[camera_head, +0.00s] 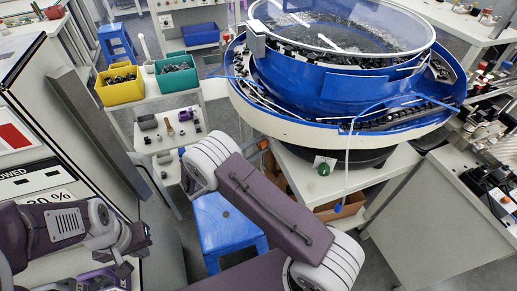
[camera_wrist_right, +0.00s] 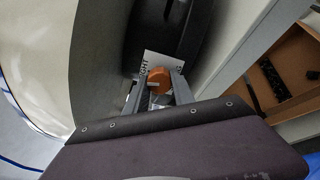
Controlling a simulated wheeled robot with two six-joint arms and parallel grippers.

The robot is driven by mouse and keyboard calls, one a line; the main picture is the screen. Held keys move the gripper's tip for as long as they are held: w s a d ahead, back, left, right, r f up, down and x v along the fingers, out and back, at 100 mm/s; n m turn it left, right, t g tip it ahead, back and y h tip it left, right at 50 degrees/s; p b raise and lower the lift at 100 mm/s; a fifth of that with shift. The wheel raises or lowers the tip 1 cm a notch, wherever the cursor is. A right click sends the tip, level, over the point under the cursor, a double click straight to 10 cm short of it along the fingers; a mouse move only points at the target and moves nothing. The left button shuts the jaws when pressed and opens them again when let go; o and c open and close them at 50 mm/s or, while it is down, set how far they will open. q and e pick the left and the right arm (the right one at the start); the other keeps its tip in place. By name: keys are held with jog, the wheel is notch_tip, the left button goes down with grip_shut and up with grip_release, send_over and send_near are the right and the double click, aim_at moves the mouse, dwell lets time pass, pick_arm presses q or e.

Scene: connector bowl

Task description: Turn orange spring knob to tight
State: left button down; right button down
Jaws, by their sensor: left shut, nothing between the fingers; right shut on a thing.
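The orange spring knob (camera_wrist_right: 158,76) is in the right wrist view, in front of a white label plate (camera_wrist_right: 149,60) with partly hidden lettering. My right gripper (camera_wrist_right: 157,88) is shut on the knob, one finger on either side of it. Its fingers partly cover the knob, and I cannot read its turn position. My left gripper (camera_head: 124,268) is at the lower left of the head view, shut and empty, away from the feeder.
The blue bowl feeder (camera_head: 335,85) stands on a white table (camera_head: 400,165). A blue stool (camera_head: 222,225) is below my right arm. A yellow bin (camera_head: 120,92) and a green bin (camera_head: 177,82) stand at the left back. An open cardboard box (camera_wrist_right: 285,72) is right of the knob.

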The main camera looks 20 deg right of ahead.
jog(key=shift+m+b, duration=0.7)
jog(key=shift+m, duration=0.9)
jog(key=c, duration=1.1)
grip_release()
jog(key=shift+o, duration=0.2)
jog(key=v, duration=0.9)
